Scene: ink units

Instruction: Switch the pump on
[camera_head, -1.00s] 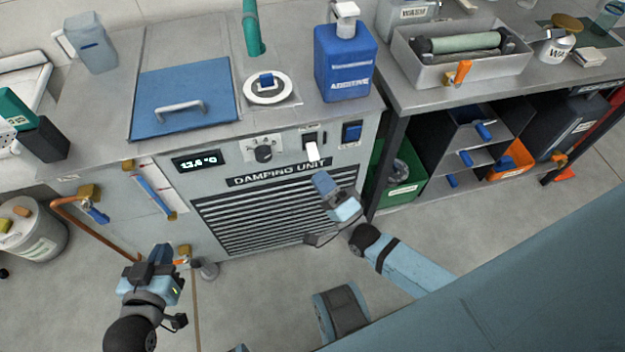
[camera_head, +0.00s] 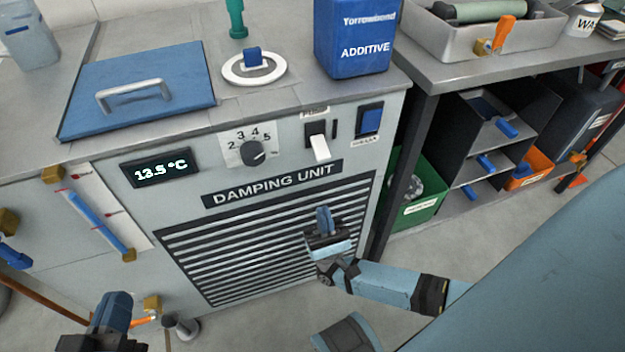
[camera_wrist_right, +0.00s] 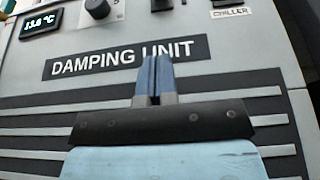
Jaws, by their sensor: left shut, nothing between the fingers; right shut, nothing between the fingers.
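The damping unit's grey front carries a dark switch (camera_head: 316,132) with a white lever that points down and outward; the label above it seems to read "PUMP". In the right wrist view only the lower edge of this switch (camera_wrist_right: 161,5) shows, at the top. My right gripper (camera_head: 324,212) is shut and empty, in front of the vent slats below the switch and apart from it. My left gripper (camera_head: 119,299) is shut and empty at the lower left, in front of the unit.
A blue rocker switch (camera_head: 369,120) sits right of the pump switch. A numbered knob (camera_head: 252,153) and a lit display (camera_head: 161,168) are to its left. A blue additive bottle (camera_head: 352,40) stands on top. The space before the switch is clear.

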